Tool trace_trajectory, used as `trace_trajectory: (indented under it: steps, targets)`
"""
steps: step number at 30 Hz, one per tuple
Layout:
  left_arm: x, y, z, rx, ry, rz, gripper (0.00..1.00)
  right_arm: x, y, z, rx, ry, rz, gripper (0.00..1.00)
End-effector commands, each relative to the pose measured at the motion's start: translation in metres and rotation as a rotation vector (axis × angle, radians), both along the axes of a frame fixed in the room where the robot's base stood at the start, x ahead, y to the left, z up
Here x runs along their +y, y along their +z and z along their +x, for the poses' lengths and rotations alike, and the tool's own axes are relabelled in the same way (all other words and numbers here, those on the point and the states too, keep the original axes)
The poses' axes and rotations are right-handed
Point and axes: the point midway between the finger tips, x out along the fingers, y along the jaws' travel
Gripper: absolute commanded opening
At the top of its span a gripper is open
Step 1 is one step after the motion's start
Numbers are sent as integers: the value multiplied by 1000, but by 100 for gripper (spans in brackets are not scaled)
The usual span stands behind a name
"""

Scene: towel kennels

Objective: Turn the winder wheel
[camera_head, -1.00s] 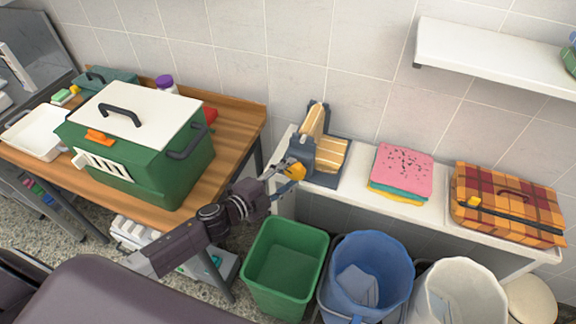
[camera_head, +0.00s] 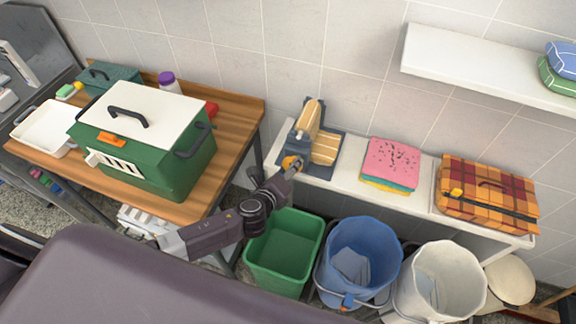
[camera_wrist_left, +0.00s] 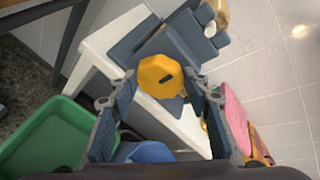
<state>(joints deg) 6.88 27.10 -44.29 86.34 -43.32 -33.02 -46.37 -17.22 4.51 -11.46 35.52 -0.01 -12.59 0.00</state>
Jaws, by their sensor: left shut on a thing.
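The winder (camera_head: 303,138) stands on the left end of the white bench, a dark blue-grey frame with a tan striped roll. Its yellow-orange wheel (camera_head: 291,162) faces me on the near side. In the left wrist view the wheel (camera_wrist_left: 160,75) sits between the two finger pads, with a small dark mark on its face. My left gripper (camera_head: 287,166) is shut on the wheel; its fingers (camera_wrist_left: 160,80) lie on either side of it. The fingers partly hide the wheel in the head view. My right gripper is in neither view.
A pink, yellow and teal towel stack (camera_head: 391,163) and a plaid case (camera_head: 487,199) are on the white bench (camera_head: 345,184). Green (camera_head: 284,250), blue (camera_head: 360,262) and white (camera_head: 440,280) bins stand below. A green kennel (camera_head: 145,150) is on the wooden table, left.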

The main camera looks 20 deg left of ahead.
Motion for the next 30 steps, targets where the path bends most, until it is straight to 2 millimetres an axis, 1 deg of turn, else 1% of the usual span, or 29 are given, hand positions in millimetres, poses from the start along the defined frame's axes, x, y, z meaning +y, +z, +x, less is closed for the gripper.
trace_trajectory:
  steps: [19,30]
  targets:
    - [-9,-3,-1,-18,-1,615,20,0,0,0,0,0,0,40]
    - [-12,-7,0,-31,-1,957,20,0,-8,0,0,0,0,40]
